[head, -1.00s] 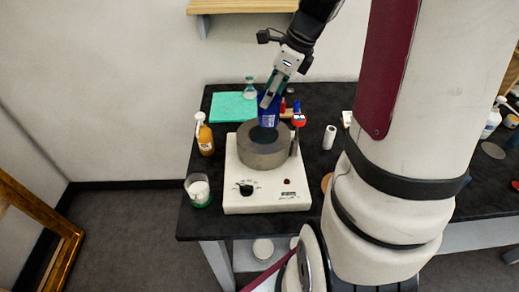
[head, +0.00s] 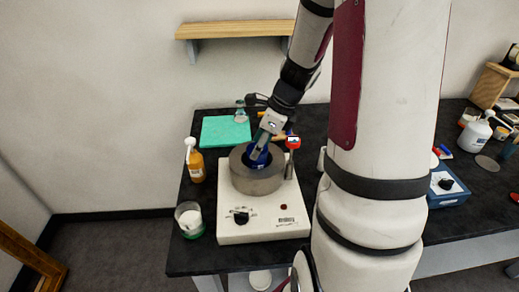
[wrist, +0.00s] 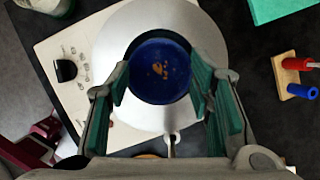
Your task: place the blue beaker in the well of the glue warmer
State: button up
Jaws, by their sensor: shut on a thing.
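The glue warmer (head: 265,222) is a white box with a dial and a thick grey ring (head: 255,182) around its well, standing on the black bench. The blue beaker (head: 261,160) is at the well, its lower part hidden by the ring's rim. My gripper (head: 257,153) is shut on the beaker from above. In the wrist view the green-padded fingers of my gripper (wrist: 159,82) flank the round blue beaker (wrist: 160,85), with brownish bits inside. The beaker appears within the ring; how deep it sits cannot be told.
An orange bottle (head: 195,162) and a glass of white stuff (head: 189,220) stand to the left. A green mat (head: 225,131) and small flask (head: 241,112) lie behind.

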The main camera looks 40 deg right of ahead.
jog(key=shift+f, duration=0.85)
jog(key=shift+f, duration=0.2)
jog(key=o, duration=1.5)
jog(key=shift+r, duration=0.1)
